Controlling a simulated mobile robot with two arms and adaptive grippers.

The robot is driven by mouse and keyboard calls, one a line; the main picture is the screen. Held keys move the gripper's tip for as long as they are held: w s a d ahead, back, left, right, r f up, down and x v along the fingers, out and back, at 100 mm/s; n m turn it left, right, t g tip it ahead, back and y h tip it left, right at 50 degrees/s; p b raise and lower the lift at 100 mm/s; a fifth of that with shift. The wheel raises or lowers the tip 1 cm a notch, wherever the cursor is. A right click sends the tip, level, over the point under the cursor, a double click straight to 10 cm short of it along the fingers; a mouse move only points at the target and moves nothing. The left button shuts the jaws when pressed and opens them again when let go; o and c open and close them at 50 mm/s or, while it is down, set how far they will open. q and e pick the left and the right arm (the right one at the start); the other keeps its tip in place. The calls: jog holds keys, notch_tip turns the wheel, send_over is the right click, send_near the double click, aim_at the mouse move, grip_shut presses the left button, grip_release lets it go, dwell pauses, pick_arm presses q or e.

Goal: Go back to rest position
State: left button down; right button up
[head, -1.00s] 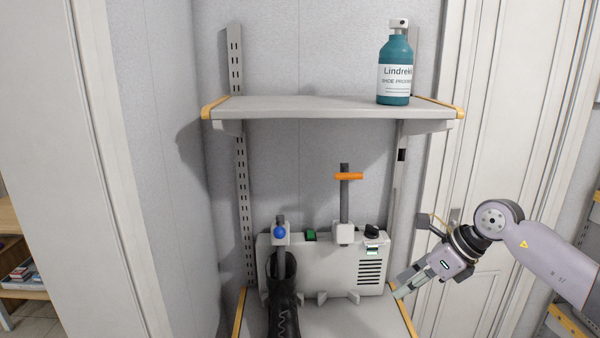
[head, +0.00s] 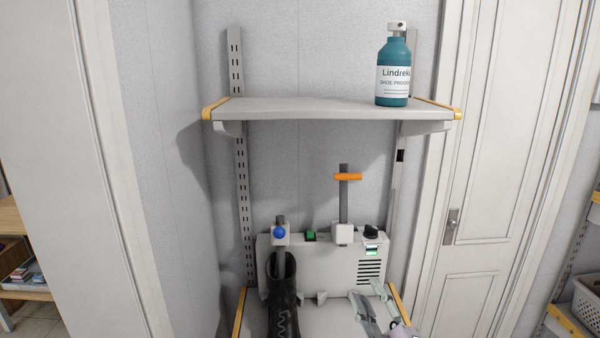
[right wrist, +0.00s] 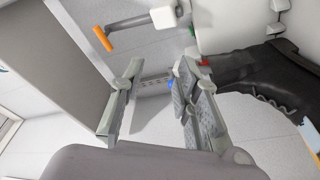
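My right gripper (head: 371,298) is low in the head view, in front of the right part of the grey machine (head: 325,262) on the lower shelf. Its two fingers stand apart with nothing between them, as the right wrist view (right wrist: 159,82) also shows. A black boot (head: 283,305) hangs upright over the machine's left post, below a blue knob (head: 280,232). The boot lies to the right of my fingers in the right wrist view (right wrist: 265,75). The machine's right post, with an orange handle (head: 348,177), is bare. My left gripper is not in view.
An upper shelf (head: 320,108) holds a teal bottle (head: 393,75) at its right end. A white door (head: 490,180) is at the right, with a basket (head: 588,300) on a rack beyond. The air between the shelves is clear in front.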

jog(key=s+d+f+m+g+h, duration=0.3)
jog(key=s+f+m+g, duration=0.15)
jog(key=f, duration=0.35)
jog(key=s+d+f+m+g+h, duration=0.2)
jog(key=s+d+f+m+g, duration=0.15)
jog(key=s+f, duration=0.35)
jog(key=s+f+m+g, duration=0.2)
jog(key=s+f+g, duration=0.25)
jog(key=s, duration=0.45)
jog(key=s+f+m+g, duration=0.25)
jog(key=s+f, duration=0.35)
jog(key=s, duration=0.3)
notch_tip(320, 180, down, 26)
jog(key=s+f+g, duration=0.1)
jog(key=s+g, duration=0.1)
jog(key=s+d+f, duration=0.1)
jog(key=s+f, duration=0.6)
jog(key=s, duration=0.1)
jog(key=s+d+f+g, duration=0.1)
jog(key=s+d+f, duration=0.1)
jog(key=s+f, duration=0.6)
jog(key=shift+s+d+n+y, duration=0.25)
jog(key=shift+s+n+y, duration=0.05)
jog(key=shift+n, duration=0.15)
jog(key=shift+f, duration=0.1)
